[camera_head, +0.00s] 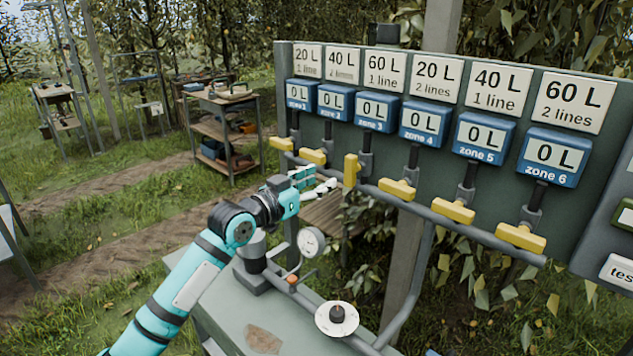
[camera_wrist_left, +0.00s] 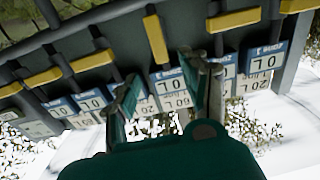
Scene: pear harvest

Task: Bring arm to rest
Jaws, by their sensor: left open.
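My teal left arm comes in from the lower left. Its gripper (camera_head: 318,180) is open and empty, just left of and below the upright yellow valve handle (camera_head: 350,170) under the zone 3 display. In the left wrist view, the open fingers (camera_wrist_left: 160,70) are spread, with that handle (camera_wrist_left: 155,39) beyond them, apart from them as far as I can tell. The other yellow handles, such as the zone 4 one (camera_head: 397,190), lie crosswise along the grey pipe. My right gripper is not in view.
The panel (camera_head: 400,145) carries litre labels and blue displays reading 0 L. Below the arm stand a pressure gauge (camera_head: 312,241) and a white round dial (camera_head: 337,318) on a grey bench (camera_head: 235,310). A wooden shelf (camera_head: 222,130) stands behind; open grass lies left.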

